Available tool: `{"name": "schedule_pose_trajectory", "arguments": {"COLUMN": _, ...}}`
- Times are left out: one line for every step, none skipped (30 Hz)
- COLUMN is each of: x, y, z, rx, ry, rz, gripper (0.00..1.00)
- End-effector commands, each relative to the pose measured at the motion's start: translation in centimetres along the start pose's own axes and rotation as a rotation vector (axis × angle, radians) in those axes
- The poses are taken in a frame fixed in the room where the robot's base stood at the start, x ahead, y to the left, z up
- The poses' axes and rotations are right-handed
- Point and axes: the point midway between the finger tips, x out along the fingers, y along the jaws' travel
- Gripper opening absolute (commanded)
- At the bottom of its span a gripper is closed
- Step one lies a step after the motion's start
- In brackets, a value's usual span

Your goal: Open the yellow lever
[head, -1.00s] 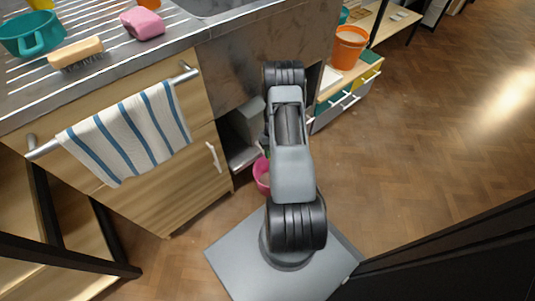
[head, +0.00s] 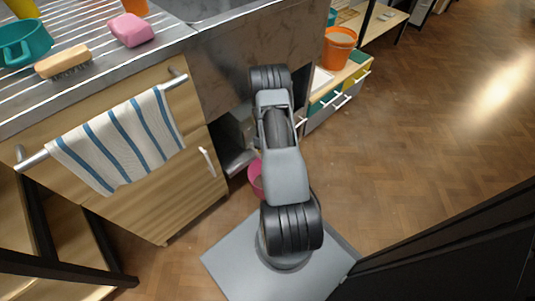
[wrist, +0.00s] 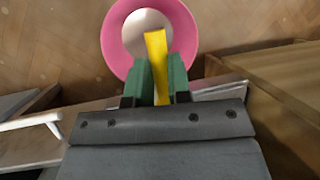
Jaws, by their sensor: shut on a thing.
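The yellow lever (wrist: 156,45) shows in the wrist view as a flat yellow bar. It lies between the green fingers of my gripper (wrist: 161,77), and its end sticks out past the fingertips. The fingers are shut on it. Beyond it is a pink round bucket (wrist: 182,37) with a pale inside. In the head view my arm reaches into the open space below the sink. There the gripper and lever are hidden behind my arm and the cabinet.
The pink bucket also shows in the head view (head: 256,180), close beside my arm. A wooden cabinet door with a striped towel (head: 115,140) is on the left. An orange bucket (head: 339,50) stands on a drawer unit at right. Open floor lies to the right.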

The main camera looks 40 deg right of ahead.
Motion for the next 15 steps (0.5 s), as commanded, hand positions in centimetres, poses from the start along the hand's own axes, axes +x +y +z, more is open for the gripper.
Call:
{"name": "schedule_pose_trajectory", "arguments": {"x": -0.06, "y": 0.08, "z": -0.01, "rx": -0.006, "ry": 0.0, "rz": 0.004, "gripper": 0.0}}
{"name": "schedule_pose_trajectory", "arguments": {"x": -0.06, "y": 0.08, "z": -0.01, "rx": -0.006, "ry": 0.0, "rz": 0.004, "gripper": 0.0}}
{"name": "schedule_pose_trajectory", "arguments": {"x": -0.06, "y": 0.09, "z": -0.01, "rx": -0.006, "ry": 0.0, "rz": 0.004, "gripper": 0.0}}
{"name": "schedule_pose_trajectory", "arguments": {"x": -0.06, "y": 0.09, "z": -0.01, "rx": -0.006, "ry": 0.0, "rz": 0.004, "gripper": 0.0}}
{"name": "schedule_pose_trajectory", "arguments": {"x": -0.06, "y": 0.09, "z": -0.01, "rx": -0.007, "ry": 0.0, "rz": 0.004, "gripper": 0.0}}
{"name": "schedule_pose_trajectory", "arguments": {"x": -0.06, "y": 0.09, "z": -0.01, "rx": -0.006, "ry": 0.0, "rz": 0.004, "gripper": 0.0}}
{"name": "schedule_pose_trajectory", "arguments": {"x": -0.06, "y": 0.1, "z": -0.01, "rx": -0.006, "ry": 0.0, "rz": 0.004, "gripper": 0.0}}
{"name": "schedule_pose_trajectory", "arguments": {"x": -0.06, "y": 0.1, "z": -0.01, "rx": -0.007, "ry": 0.0, "rz": 0.004, "gripper": 0.0}}
{"name": "schedule_pose_trajectory", "arguments": {"x": -0.06, "y": 0.11, "z": 0.0, "rx": -0.006, "ry": 0.0, "rz": 0.004, "gripper": 0.2}}
{"name": "schedule_pose_trajectory", "arguments": {"x": -0.06, "y": 0.1, "z": -0.01, "rx": -0.006, "ry": 0.0, "rz": 0.004, "gripper": 0.23}}
{"name": "schedule_pose_trajectory", "arguments": {"x": -0.06, "y": 0.1, "z": 0.0, "rx": -0.005, "ry": 0.0, "rz": 0.004, "gripper": 0.26}}
{"name": "schedule_pose_trajectory", "arguments": {"x": -0.06, "y": 0.1, "z": 0.0, "rx": -0.005, "ry": 0.0, "rz": 0.003, "gripper": 0.3}}
{"name": "schedule_pose_trajectory", "arguments": {"x": -0.05, "y": 0.09, "z": 0.0, "rx": -0.005, "ry": 0.0, "rz": 0.003, "gripper": 0.33}}
{"name": "schedule_pose_trajectory", "arguments": {"x": -0.05, "y": 0.09, "z": 0.0, "rx": -0.004, "ry": 0.0, "rz": 0.003, "gripper": 0.35}}
{"name": "schedule_pose_trajectory", "arguments": {"x": -0.05, "y": 0.08, "z": 0.0, "rx": -0.004, "ry": 0.0, "rz": 0.003, "gripper": 0.39}}
